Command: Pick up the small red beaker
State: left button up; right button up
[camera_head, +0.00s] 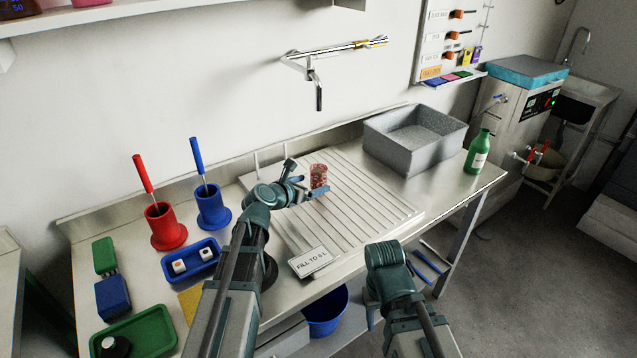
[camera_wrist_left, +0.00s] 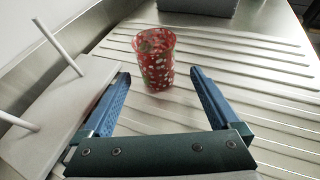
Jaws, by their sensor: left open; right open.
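The small red beaker (camera_head: 319,177), speckled with white and green, stands upright on the ribbed draining board (camera_head: 370,205). In the left wrist view the beaker (camera_wrist_left: 155,60) stands just ahead of the fingertips, a little left of the middle of the gap. My left gripper (camera_head: 306,184) is open and empty, with its blue fingers apart, close to the beaker. The left gripper also shows in the left wrist view (camera_wrist_left: 158,82). My right gripper (camera_head: 415,268) is open and low at the front edge of the table, away from the beaker.
A grey basin (camera_head: 415,165) stands behind right, with a green bottle (camera_head: 478,152) beside it. A sign (camera_head: 311,262) lies at the front. Red (camera_head: 166,228) and blue (camera_head: 213,208) holders stand left. A pale block with white pegs (camera_wrist_left: 60,110) is left of the gripper.

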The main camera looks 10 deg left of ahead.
aim_at(314, 180)
pick_arm(q)
jog(key=b+x, duration=0.1)
jog(key=x, duration=0.4)
jog(key=shift+w+a+r+b, duration=0.1)
jog(key=shift+w+r+b, duration=0.05)
jog(key=shift+w+b, duration=0.15)
jog(key=shift+s, duration=0.1)
pick_arm(e)
jog(key=shift+f, duration=0.75)
pick_arm(q)
grip_shut()
jog(key=shift+r, duration=0.2)
pick_arm(e)
jog(key=shift+r, duration=0.1)
